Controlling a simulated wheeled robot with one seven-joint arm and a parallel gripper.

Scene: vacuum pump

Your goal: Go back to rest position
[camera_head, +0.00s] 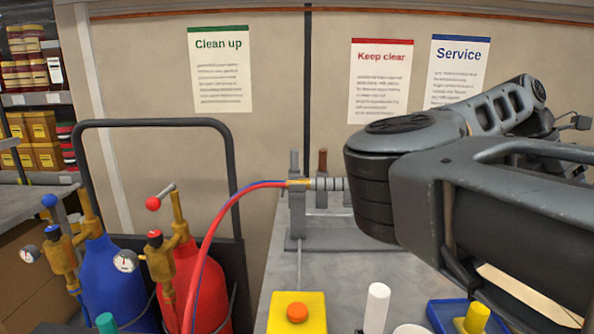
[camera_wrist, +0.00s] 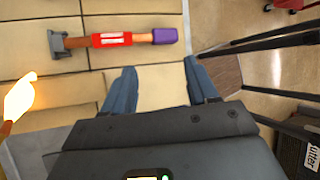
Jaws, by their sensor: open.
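My gripper (camera_wrist: 159,70) shows in the wrist view with its two blue fingers spread apart and nothing between them. Beyond the fingertips is a pale tan, panelled surface (camera_wrist: 60,15). A hammer-like tool (camera_wrist: 75,42) with a grey head, a red label and a purple end lies across that surface, apart from the fingers. In the head view my arm fills the right side, bent, with its upper part reaching toward the back right. My gripper's fingers cannot be made out there.
In the head view a grey bench (camera_head: 262,300) holds a grey fixture (camera_head: 297,225), a yellow box with an orange button (camera_head: 297,312) and a blue tray (camera_head: 437,316). Blue (camera_head: 108,285) and red (camera_head: 200,285) cylinders stand left. A glowing object (camera_wrist: 18,100) is left in the wrist view.

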